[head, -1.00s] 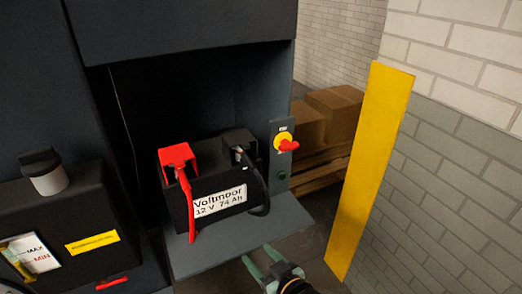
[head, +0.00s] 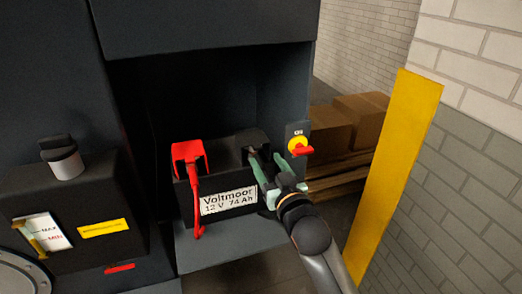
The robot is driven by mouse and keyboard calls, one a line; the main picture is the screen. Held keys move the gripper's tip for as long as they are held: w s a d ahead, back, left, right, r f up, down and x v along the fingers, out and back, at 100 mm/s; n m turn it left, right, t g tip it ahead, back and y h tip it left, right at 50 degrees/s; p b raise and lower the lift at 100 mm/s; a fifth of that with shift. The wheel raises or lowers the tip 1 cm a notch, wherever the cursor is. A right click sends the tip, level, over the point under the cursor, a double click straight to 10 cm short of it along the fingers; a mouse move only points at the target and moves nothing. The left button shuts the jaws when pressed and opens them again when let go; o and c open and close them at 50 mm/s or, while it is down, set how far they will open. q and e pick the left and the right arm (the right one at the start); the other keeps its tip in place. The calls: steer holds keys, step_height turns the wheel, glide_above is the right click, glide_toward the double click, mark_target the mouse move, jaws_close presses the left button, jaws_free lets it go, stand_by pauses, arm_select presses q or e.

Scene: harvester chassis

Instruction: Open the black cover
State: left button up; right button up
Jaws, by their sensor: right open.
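The black cover (head: 252,141) sits over the right terminal on top of the battery (head: 228,200), which is labelled Voltmoor. It looks closed, but my gripper partly hides its front. A red cover (head: 188,153) with a red cable sits over the left terminal. My right gripper (head: 264,164) is open, its green fingers raised just in front of and to the right of the black cover. I cannot tell whether a finger touches it. The black cable is mostly hidden behind the gripper. My left gripper is not in view.
A red rotary switch on a yellow disc (head: 296,144) stands close to the right of my gripper. The battery rests on a grey shelf (head: 210,250) inside a dark bay. A yellow post (head: 390,180) stands to the right. A reservoir (head: 75,215) is at the left.

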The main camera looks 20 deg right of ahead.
mark_target(258, 148)
steer(key=shift+w+a, duration=0.1)
steer(key=shift+w, duration=2.55)
jaws_close()
